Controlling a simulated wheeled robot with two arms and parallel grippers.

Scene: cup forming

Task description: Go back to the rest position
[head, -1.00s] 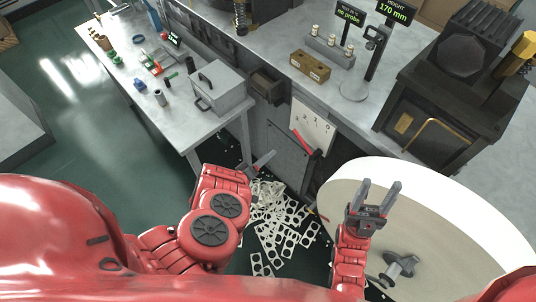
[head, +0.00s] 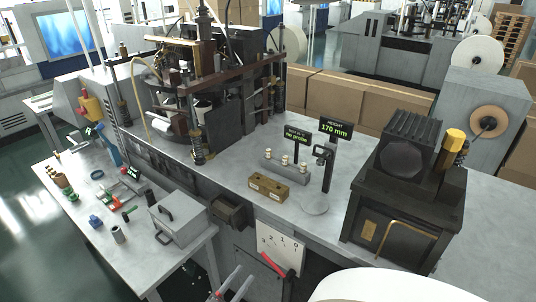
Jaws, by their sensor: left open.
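My left gripper (head: 246,273) shows at the bottom edge of the head view, left of centre. Only its two grey fingers show, held apart with nothing between them. It is in front of the workbench, below the dial plate (head: 281,246) with the red pointer. The rest of the left arm is cut off by the frame. My right gripper is out of view.
A side table (head: 178,262) with a grey metal box (head: 177,217) and small tools stands at left. The machine bench (head: 335,228) carries a forming machine, a height gauge (head: 326,168) and a dark furnace-like unit (head: 405,185). A white reel (head: 385,287) is at bottom right.

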